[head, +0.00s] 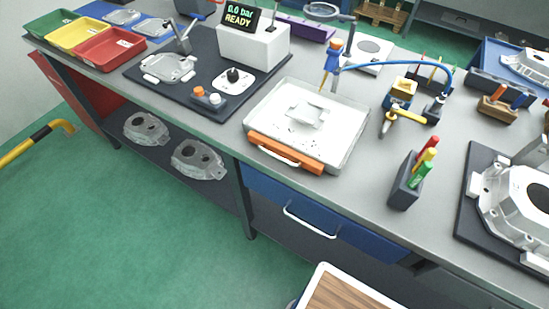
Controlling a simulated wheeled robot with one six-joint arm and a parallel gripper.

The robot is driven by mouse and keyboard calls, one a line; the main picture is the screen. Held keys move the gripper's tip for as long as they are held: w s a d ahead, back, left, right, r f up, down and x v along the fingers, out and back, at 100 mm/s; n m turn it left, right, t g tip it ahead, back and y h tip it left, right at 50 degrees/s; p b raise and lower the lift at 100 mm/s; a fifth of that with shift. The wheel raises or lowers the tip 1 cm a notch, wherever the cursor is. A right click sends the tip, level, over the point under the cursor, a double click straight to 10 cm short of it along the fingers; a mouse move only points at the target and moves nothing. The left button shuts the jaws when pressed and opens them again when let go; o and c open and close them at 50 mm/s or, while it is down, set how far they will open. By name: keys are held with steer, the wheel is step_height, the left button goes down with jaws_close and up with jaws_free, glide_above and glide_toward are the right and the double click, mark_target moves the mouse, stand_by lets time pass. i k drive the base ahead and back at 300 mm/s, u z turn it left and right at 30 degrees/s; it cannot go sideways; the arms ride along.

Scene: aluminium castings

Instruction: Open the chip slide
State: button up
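The chip slide (287,153) has an orange front with a white bar handle (278,155). It sits at the front edge of a white chip tray (348,125) on the grey bench, and its front looks flush against the tray, so the slide looks shut. A pale casting (307,113) lies in the tray with small dark chips around it. My gripper is not in view.
A blue drawer (312,215) with a white handle is below the bench top. A block with coloured handles (405,188) stands right of the tray. A blue air hose (400,67) arches behind it. Green floor is clear at the front left.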

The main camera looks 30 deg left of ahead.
mark_target(292, 158)
steer(key=k, duration=1.15)
steer(key=u, duration=0.8)
steer(key=i, duration=1.1)
steer(key=u, duration=0.2)
